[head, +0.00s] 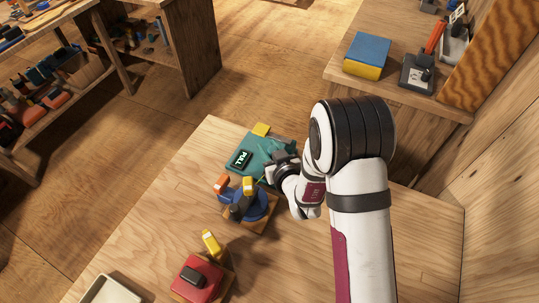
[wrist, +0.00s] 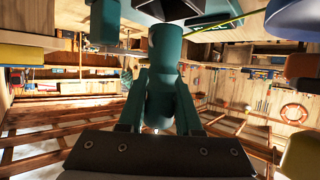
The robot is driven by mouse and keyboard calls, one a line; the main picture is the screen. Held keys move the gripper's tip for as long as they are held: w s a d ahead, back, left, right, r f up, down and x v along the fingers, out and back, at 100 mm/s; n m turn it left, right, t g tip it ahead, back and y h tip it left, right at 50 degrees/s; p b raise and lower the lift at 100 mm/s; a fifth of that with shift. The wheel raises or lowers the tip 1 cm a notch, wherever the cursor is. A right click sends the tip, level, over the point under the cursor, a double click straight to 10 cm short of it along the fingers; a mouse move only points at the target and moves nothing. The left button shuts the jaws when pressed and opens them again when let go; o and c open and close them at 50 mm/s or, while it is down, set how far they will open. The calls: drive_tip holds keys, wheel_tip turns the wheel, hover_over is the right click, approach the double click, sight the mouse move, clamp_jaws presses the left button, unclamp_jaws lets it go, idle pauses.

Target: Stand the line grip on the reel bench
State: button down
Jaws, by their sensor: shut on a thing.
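My gripper (head: 272,170) is over the wooden bench (head: 330,265) in the head view, at the right side of a teal piece with a dark "PULL" label (head: 240,158). In the wrist view my gripper (wrist: 158,105) is shut around a teal rounded handle (wrist: 166,45), between its two dark fingers. This handle looks like part of the line grip, but its lower end and its link to the labelled piece are hidden. I cannot tell whether it touches the bench.
A blue round piece (head: 262,207) with yellow and orange handles stands close in front. A red block (head: 196,277) and pale tray (head: 110,291) lie nearer. A side bench holds a blue-and-yellow box (head: 367,53). The bench's right part is fairly clear.

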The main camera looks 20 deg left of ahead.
drive_tip(key=w+d+r, duration=0.1)
drive_tip(key=d+r, duration=0.7)
drive_tip(key=d, duration=0.4)
drive_tip(key=w+a+m+t+h, duration=0.15)
drive_tip(key=w+a, duration=0.25)
drive_tip(key=a, duration=0.4)
drive_tip(key=w+a+m+t+h, duration=0.1)
drive_tip(key=w+a+m+h, duration=0.1)
drive_tip(key=w+a, duration=0.45)
drive_tip(key=s+a+f, duration=0.2)
drive_tip(key=s+a, duration=0.3)
drive_tip(key=a, duration=0.3)
drive_tip(key=s+a+f, duration=0.1)
drive_tip(key=s+a, duration=0.4)
drive_tip(key=a, duration=0.3)
drive_tip(key=shift+m+h, duration=0.45)
drive_tip(key=shift+h, duration=0.1)
drive_tip(key=f, duration=0.6)
drive_tip(key=s+f, duration=0.1)
drive_tip(key=f, duration=0.2)
drive_tip(key=shift+a+f, duration=0.3)
drive_tip(key=shift+f, duration=0.1)
drive_tip(key=shift+f+t, duration=0.2)
drive_tip(key=shift+t, duration=0.05)
drive_tip(key=shift+f, duration=0.1)
drive_tip(key=c, duration=0.6)
unclamp_jaws()
drive_tip(key=shift+f, duration=0.1)
